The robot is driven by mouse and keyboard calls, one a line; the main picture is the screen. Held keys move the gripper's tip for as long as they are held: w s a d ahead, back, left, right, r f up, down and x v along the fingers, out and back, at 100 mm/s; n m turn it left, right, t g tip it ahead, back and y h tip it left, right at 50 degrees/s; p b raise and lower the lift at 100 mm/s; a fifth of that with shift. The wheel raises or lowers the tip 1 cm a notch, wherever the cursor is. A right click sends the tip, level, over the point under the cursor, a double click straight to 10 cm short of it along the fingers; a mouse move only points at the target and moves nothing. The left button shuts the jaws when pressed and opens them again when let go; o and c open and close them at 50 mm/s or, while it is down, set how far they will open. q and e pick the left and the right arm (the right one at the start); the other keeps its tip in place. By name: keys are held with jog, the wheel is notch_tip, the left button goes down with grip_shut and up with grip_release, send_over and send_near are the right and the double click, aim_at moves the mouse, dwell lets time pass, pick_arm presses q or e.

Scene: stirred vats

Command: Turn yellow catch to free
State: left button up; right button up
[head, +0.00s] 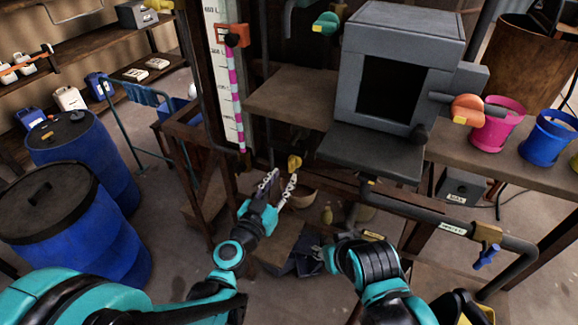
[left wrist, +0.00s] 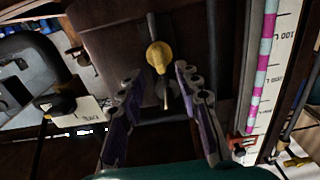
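The yellow catch (head: 294,163) sits on the dark frame below the shelf, near the centre of the head view. In the left wrist view the catch (left wrist: 158,56) is a rounded yellow knob with a thin tail hanging down. My left gripper (head: 281,177) is open and empty, its fingers pointing at the catch. In the left wrist view its two fingertips (left wrist: 157,74) stand apart on either side of the catch, with no clear contact. My right gripper (head: 314,256) is low and right of centre; its fingers are dark and too unclear to judge.
A grey box-like vessel (head: 402,70) stands above right on the bench. A level scale (head: 222,75) with a pink-striped tube rises to the left. Blue drums (head: 75,232) stand at left. A pipe with a blue-handled valve (head: 486,256) runs at lower right.

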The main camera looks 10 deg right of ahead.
aim_at(290, 168)
pick_arm(q)
jog(key=x, duration=0.5)
grip_shut()
